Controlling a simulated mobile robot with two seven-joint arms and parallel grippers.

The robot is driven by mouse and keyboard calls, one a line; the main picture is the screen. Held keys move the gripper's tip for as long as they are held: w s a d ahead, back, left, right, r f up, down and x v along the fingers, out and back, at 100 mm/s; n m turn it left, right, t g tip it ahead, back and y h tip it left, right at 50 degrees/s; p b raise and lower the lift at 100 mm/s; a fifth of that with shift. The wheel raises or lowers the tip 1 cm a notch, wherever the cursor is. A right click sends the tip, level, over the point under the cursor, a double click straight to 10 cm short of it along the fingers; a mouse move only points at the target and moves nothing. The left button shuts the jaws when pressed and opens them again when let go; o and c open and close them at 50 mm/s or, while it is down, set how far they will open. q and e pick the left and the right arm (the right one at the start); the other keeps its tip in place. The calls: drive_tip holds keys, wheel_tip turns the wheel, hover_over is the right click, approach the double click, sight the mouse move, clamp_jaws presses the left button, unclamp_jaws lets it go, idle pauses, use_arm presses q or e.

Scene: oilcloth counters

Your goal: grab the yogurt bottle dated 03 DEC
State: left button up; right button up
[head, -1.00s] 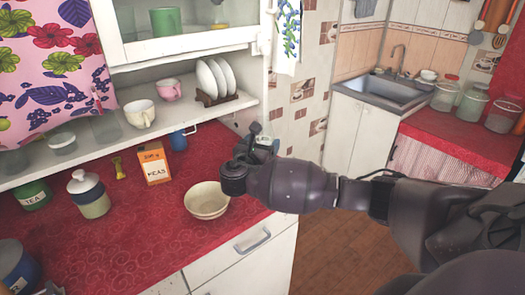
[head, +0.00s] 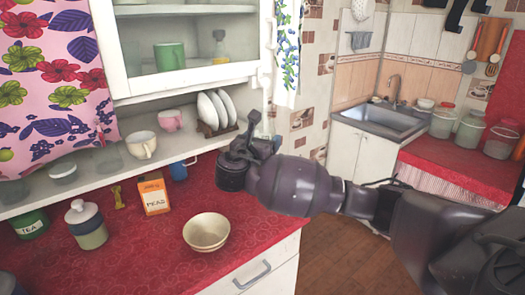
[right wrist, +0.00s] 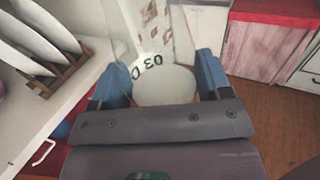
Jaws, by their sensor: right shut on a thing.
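In the right wrist view a white bottle (right wrist: 165,88) stands between the blue finger pads of my right gripper (right wrist: 158,78). Dark print reading "03 D" shows upside down on it, and the rest of the date is out of sight. My right gripper is shut on this bottle. In the head view my right gripper (head: 258,142) is at the right end of the red counter, in front of the shelf's end, and hides nearly all of the bottle. My left gripper is not in view.
A cream bowl (head: 206,232) sits on the red counter (head: 150,255). An orange box (head: 153,193), a lidded jar (head: 86,224) and a blue mug (head: 181,170) stand behind it. Plates in a wooden rack (head: 214,130) are on the shelf close by. Open floor (head: 335,245) lies to the right.

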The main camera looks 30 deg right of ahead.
sight(259, 127)
drive_tip(key=shift+r, duration=2.3)
